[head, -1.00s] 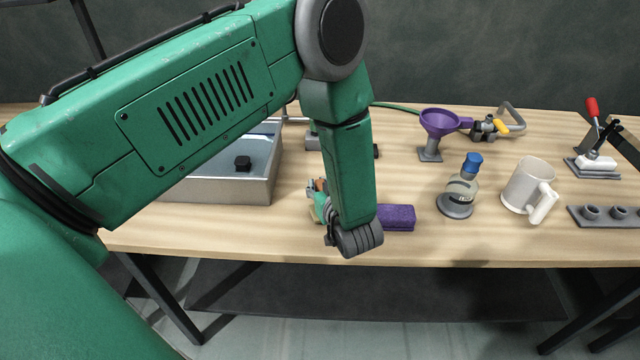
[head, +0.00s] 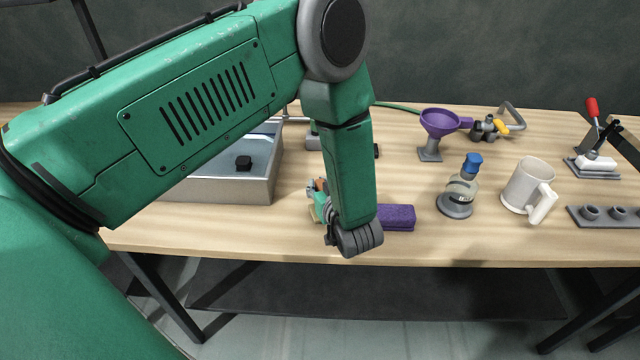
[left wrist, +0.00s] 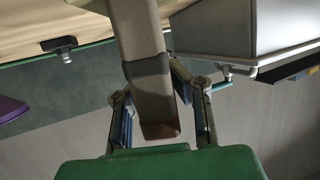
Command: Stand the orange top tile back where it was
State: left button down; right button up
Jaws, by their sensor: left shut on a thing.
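My left gripper (head: 326,206) is low over the front middle of the bench, mostly hidden behind my own forearm. A small patch of orange (head: 320,185) shows at its far side, which I take to be the orange top tile. In the left wrist view my left gripper (left wrist: 160,100) has a finger on each side of a long piece with a dull reddish-brown end (left wrist: 160,131), and it is shut on it. Beyond that end the piece looks grey and beige; I cannot tell whether this is one thing or several. My right gripper is not in view.
A purple block (head: 398,217) lies right beside my forearm. A grey metal basin (head: 225,190) stands to the left. A blue-capped bottle (head: 462,186), a white mug (head: 527,185), a purple funnel (head: 438,123) and a grey peg rack (head: 600,216) stand to the right.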

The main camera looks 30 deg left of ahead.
pick_arm(q)
jog(key=shift+f+b, duration=0.45)
jog(key=shift+f, duration=0.2)
dwell(0.7)
jog(key=c, duration=1.5)
grip_release()
jog(key=shift+o, duration=0.2)
jog(key=shift+p+v, duration=1.75)
jog(key=shift+v, duration=2.3)
